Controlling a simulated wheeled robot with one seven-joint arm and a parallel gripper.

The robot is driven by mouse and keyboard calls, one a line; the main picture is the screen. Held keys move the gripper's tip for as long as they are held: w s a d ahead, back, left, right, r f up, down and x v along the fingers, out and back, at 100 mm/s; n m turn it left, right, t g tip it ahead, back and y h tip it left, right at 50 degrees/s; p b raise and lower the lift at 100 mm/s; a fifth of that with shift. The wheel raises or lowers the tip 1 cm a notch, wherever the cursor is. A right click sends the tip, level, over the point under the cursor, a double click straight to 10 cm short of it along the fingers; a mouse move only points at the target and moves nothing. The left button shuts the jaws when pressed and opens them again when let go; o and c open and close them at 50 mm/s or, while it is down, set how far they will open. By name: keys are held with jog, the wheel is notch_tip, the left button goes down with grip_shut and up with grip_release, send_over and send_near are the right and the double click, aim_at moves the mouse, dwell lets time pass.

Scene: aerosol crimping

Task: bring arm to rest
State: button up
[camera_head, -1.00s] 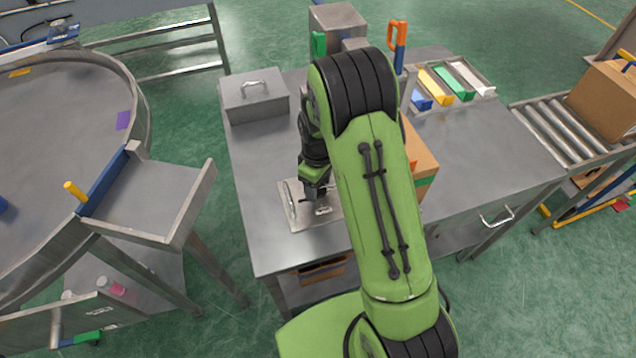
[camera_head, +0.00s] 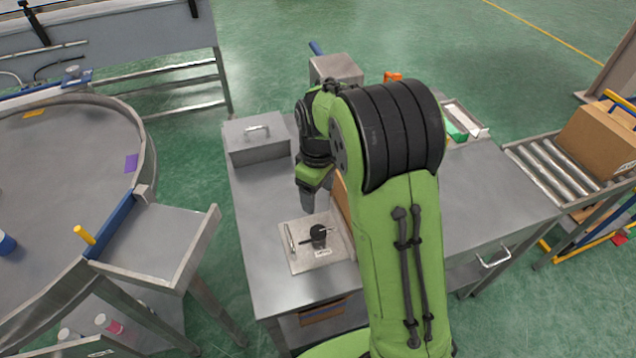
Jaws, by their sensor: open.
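My green arm reaches up and over the steel workbench (camera_head: 262,262). My gripper (camera_head: 308,205) points down above the bench, just behind a square steel plate (camera_head: 298,262). The gripper looks apart from everything on the plate, with nothing seen in it. The fingers are small and dark in this view. On the plate stands a small black round item (camera_head: 318,234) with a thin handle or rod sticking out to the left. A slim metal piece lies at the plate's left edge.
A grey lidded box (camera_head: 256,150) stands at the bench's back left. A cardboard box is mostly hidden behind my arm. A round steel table (camera_head: 60,180) with a tray stands at left. A roller conveyor (camera_head: 550,165) bearing a carton (camera_head: 600,140) is at right.

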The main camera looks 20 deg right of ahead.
jog(key=shift+r, duration=0.55)
jog(key=s+r+m+t, duration=0.2)
jog(key=s+r+m, duration=0.1)
jog(key=s+r, duration=0.55)
jog(key=s+r+m+t, duration=0.3)
jog(key=s+r+m, duration=0.1)
jog(key=s, duration=1)
jog(key=shift+s+m+t, duration=0.3)
jog(key=shift+s+m, duration=0.05)
jog(key=shift+m, duration=0.15)
